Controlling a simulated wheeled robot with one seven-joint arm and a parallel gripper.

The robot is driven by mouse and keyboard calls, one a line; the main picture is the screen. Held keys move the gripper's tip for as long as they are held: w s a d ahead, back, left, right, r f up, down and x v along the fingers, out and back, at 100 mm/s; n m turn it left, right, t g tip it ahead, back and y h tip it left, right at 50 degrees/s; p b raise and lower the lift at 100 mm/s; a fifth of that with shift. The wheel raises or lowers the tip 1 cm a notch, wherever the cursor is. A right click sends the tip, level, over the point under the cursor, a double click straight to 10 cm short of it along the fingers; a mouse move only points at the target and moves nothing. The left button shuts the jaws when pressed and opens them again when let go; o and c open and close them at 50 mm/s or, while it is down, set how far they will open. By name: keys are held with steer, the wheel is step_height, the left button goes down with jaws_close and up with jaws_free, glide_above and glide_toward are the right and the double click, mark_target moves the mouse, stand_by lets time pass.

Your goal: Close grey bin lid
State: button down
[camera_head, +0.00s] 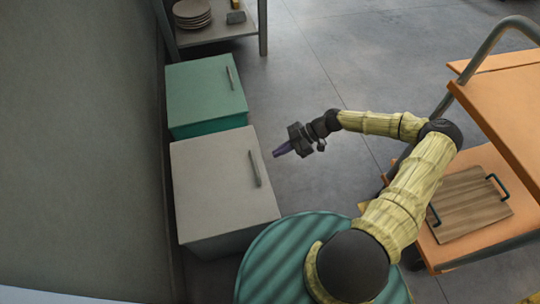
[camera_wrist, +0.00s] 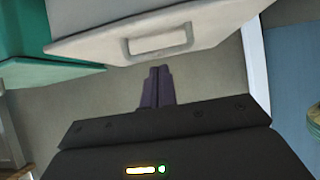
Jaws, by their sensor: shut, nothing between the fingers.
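The grey bin (camera_head: 215,238) stands beside the wall in the head view. Its light grey lid (camera_head: 215,180) lies over the top and looks flat, though a small gap cannot be ruled out. A bar handle (camera_head: 255,168) is near the lid's right edge. In the wrist view, the lid's edge and handle (camera_wrist: 158,40) are at the top. My gripper (camera_head: 279,152) is to the right of the lid, apart from it in the picture. Its dark purple fingers are together and empty, and they also show in the wrist view (camera_wrist: 157,80), pointing toward the lid's edge.
A green bin (camera_head: 205,90) with its lid down stands behind the grey one. A shelf with stacked plates (camera_head: 192,12) is at the back. An orange cart (camera_head: 450,245) with a wooden board (camera_head: 468,205) is at the right. The floor (camera_head: 320,60) beyond my gripper is clear.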

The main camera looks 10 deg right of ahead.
steer(key=v, duration=0.3)
steer(key=shift+d, duration=0.1)
stand_by(0.4)
